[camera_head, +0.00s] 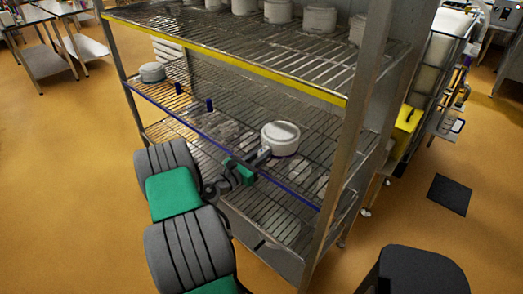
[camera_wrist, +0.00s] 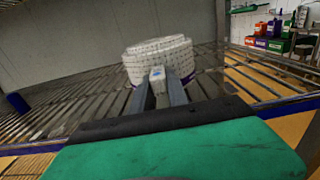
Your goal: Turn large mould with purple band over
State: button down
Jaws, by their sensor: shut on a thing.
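The large white round mould (camera_head: 281,136) is at the middle shelf, near its front edge, with a smooth round face on top in the head view. A purple band shows low on it, and its purple edge shows beside the fingers in the wrist view. There the mould (camera_wrist: 160,52) has a perforated wall and looks slightly tilted. My gripper (camera_head: 262,154) reaches in from the front. Its two fingers (camera_wrist: 158,76) are shut on a small white part at the mould's near side. I cannot tell whether the mould touches the shelf. Its far side is hidden.
The middle wire shelf (camera_head: 235,118) has a blue front edge, with clear room left of the mould. A smaller white mould (camera_head: 152,72) stands at its far left. The upper shelf (camera_head: 240,50) with a yellow edge and a steel post (camera_head: 350,130) bound the space.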

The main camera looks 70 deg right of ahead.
jog(key=c, duration=1.2)
grip_release()
jog(key=shift+v, duration=1.2)
jog(key=b+v, duration=0.3)
jog(key=b, duration=0.4)
jog(key=shift+d+f, duration=0.1)
jog(key=b+v, duration=0.1)
jog(key=b, duration=0.3)
jog(key=shift+w+a, duration=0.15)
jog(key=shift+a, duration=0.15)
